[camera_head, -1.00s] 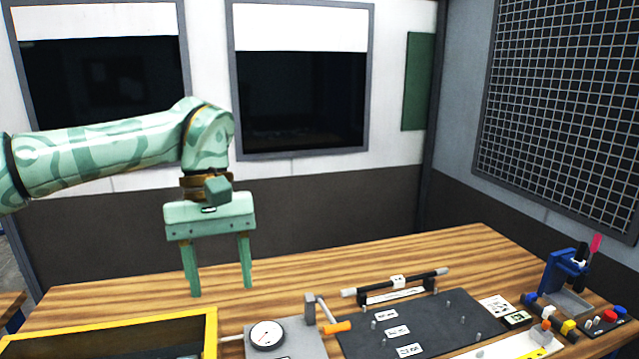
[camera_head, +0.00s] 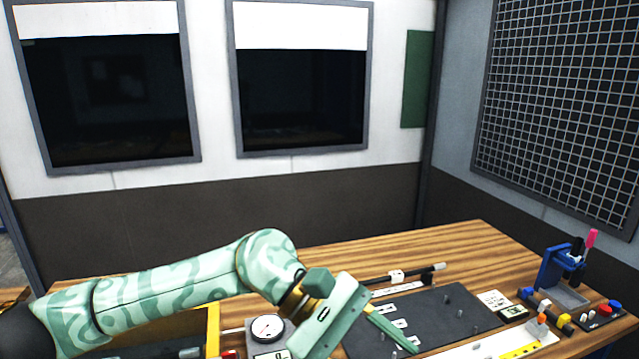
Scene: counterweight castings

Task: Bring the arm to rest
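My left arm comes in from the left, low over the wooden table, pale green with darker swirls. My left gripper (camera_head: 372,345) is tilted, pointing down and to the right over the near left part of the dark plate (camera_head: 440,312). One finger shows, set at the upper end of the palm; the other is hidden or below the picture's edge. The visible finger's position at the palm's end indicates an open gripper, and I see nothing held. I cannot tell whether the finger touches the plate. My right gripper is not in view.
A yellow-rimmed bin (camera_head: 212,325) lies beneath my forearm. A dial gauge (camera_head: 268,328) stands left of the gripper. A black bar (camera_head: 410,275) lies behind the plate. A blue stand (camera_head: 560,275) is at the right. The table's back strip (camera_head: 440,245) is clear.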

